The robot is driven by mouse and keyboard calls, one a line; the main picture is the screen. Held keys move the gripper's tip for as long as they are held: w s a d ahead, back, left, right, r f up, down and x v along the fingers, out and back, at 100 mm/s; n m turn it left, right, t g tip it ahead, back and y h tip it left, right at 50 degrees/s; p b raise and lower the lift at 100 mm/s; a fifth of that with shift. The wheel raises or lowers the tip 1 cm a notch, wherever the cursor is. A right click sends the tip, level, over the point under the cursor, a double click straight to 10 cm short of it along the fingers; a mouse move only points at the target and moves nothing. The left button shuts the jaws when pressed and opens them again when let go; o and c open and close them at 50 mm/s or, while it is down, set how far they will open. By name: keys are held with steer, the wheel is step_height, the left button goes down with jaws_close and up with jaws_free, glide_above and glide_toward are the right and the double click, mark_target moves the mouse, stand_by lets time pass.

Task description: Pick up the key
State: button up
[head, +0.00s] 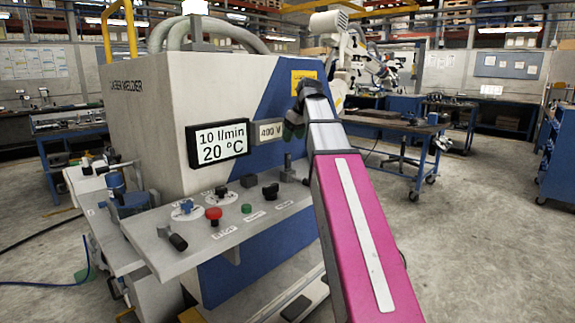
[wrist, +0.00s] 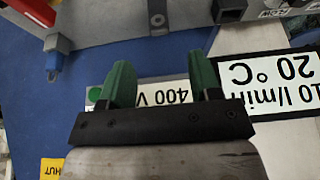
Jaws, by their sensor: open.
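I cannot pick out the key for certain. A small grey upright piece (head: 287,167) stands at the right end of the control panel and may be it. In the wrist view, a grey piece with a blue end (wrist: 55,45) shows at upper left, and I cannot tell whether it is the same thing. My gripper (head: 292,127) is in front of the machine's face, by the 400 V display and above the panel's right part. In the wrist view my gripper (wrist: 162,68) has its green fingers wide apart with nothing held between them.
The grey control panel (head: 222,238) carries a red button (head: 213,215), a green button (head: 247,208) and black knobs (head: 270,191). The laser welder (head: 150,110) stands behind it with a 10 l/min display (head: 218,143). Open floor lies right of my arm.

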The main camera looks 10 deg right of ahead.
mark_target(288, 153)
steer(key=x, duration=1)
steer(key=shift+f, duration=0.3)
steer(key=shift+d, duration=0.1)
steer(key=c, duration=1)
